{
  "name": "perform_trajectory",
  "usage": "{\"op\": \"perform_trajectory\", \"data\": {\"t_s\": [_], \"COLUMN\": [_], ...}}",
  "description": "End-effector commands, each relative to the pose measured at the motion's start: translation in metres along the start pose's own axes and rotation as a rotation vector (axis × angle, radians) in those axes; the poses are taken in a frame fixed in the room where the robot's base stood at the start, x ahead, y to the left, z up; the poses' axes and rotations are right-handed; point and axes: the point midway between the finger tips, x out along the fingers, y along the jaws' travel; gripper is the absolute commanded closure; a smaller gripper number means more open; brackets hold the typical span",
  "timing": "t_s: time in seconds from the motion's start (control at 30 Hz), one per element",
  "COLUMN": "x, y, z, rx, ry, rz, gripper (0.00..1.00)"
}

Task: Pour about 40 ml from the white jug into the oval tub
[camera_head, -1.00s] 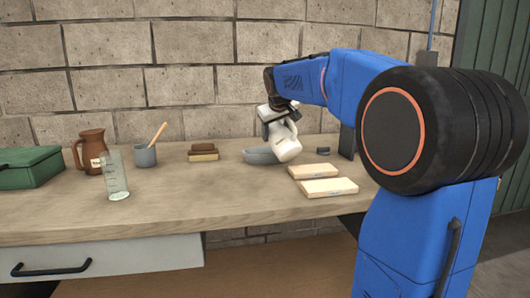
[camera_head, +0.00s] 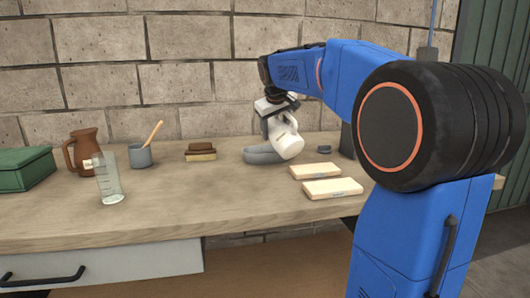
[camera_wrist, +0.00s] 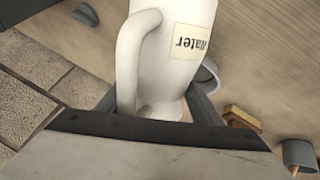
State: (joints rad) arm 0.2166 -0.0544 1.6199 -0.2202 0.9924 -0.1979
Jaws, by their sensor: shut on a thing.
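The white jug (camera_head: 287,142) is tilted, its lower end down to the right, over the right part of the grey oval tub (camera_head: 259,156). My gripper (camera_head: 272,108) is shut on the jug from above. In the wrist view the jug (camera_wrist: 150,75) fills the middle, its handle at the left and its "Water" label upside down. Part of a grey rim, likely the tub (camera_wrist: 210,73), shows behind it there. The jug hides part of the tub. No stream of liquid shows, and I cannot see the level in either vessel.
Two pale blocks (camera_head: 332,189) lie in front of the tub, and a small dark piece (camera_head: 324,149) to its right. A brown brush or block (camera_head: 201,151), grey cup with spoon (camera_head: 140,156), clear cylinder (camera_head: 107,180), brown jug (camera_head: 84,152) and green box (camera_head: 24,169) stand left. The front middle is clear.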

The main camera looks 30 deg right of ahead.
Motion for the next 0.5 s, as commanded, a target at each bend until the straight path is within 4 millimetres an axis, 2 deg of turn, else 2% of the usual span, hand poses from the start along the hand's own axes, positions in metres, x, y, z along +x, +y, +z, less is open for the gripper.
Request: {"op": "perform_trajectory", "data": {"t_s": [0.5], "x": [-0.0028], "y": [0.0038], "z": [0.0056], "rx": [0.001], "ry": [0.001], "rz": [0.001], "gripper": [0.78]}}
